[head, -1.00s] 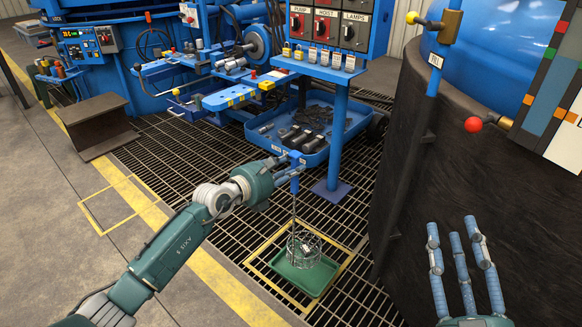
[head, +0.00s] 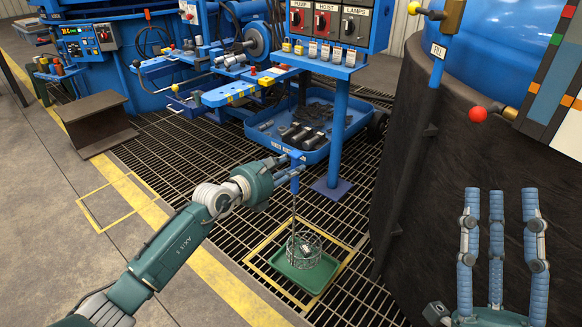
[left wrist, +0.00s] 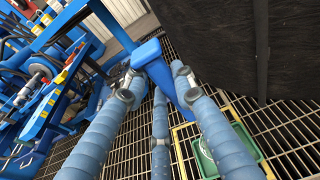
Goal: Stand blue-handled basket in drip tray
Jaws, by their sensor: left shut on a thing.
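The wire basket (head: 304,249) hangs upright on a thin rod below its blue handle (head: 295,184). My left gripper (head: 291,170) is shut on the handle. The handle also shows between the fingers in the left wrist view (left wrist: 163,78). The basket's lower part is over or inside the green drip tray (head: 293,277); I cannot tell whether it touches the tray floor. Part of the tray also shows in the left wrist view (left wrist: 245,142). My right gripper (head: 498,200) is at the lower right with its fingers spread, open and empty, well apart from the basket.
A yellow frame (head: 262,272) on the floor grating surrounds the tray. A blue post (head: 338,135) with a foot plate stands behind it, near a blue parts tray (head: 318,153). The dark furnace wall (head: 430,190) rises at right. An empty yellow floor outline (head: 95,222) lies left.

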